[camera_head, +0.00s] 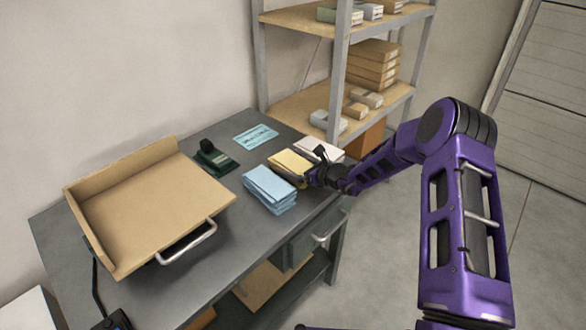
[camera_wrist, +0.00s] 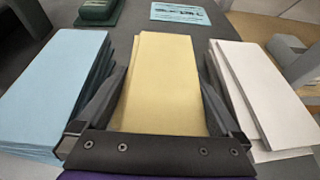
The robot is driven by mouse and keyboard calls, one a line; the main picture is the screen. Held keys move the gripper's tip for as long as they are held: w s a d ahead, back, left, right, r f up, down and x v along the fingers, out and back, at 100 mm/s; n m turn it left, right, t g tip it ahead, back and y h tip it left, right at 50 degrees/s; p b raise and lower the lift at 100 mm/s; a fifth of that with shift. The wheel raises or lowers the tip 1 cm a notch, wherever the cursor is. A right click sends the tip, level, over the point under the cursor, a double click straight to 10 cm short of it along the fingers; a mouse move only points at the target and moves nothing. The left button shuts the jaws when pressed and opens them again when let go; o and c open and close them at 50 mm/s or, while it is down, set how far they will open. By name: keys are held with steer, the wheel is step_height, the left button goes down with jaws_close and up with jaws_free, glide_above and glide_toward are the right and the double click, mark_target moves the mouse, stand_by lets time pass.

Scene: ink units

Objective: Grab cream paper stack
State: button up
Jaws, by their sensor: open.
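The cream paper stack (camera_head: 287,163) lies near the right edge of the grey desk, between a light blue stack and a white stack. It also fills the middle of the wrist view (camera_wrist: 165,75). My gripper (camera_head: 321,174) is at the near end of the cream stack. In the wrist view my gripper (camera_wrist: 162,90) is open, with one finger on each side of the cream stack. The left finger is in the gap beside the blue stack and the right finger is beside the white stack. Whether the fingers touch the paper cannot be told.
The light blue stack (camera_head: 270,187) and white stack (camera_head: 319,149) stand close on either side. A dark green stamp-like device (camera_head: 215,158) and a blue printed sheet (camera_head: 256,137) lie behind. A tan tray (camera_head: 150,205) with a metal handle takes up the desk's left. A shelf (camera_head: 345,60) stands beyond.

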steer(key=shift+x, duration=0.9)
steer(key=shift+c, duration=0.2)
steer(key=shift+r, duration=0.15)
steer(key=c, duration=1.5)
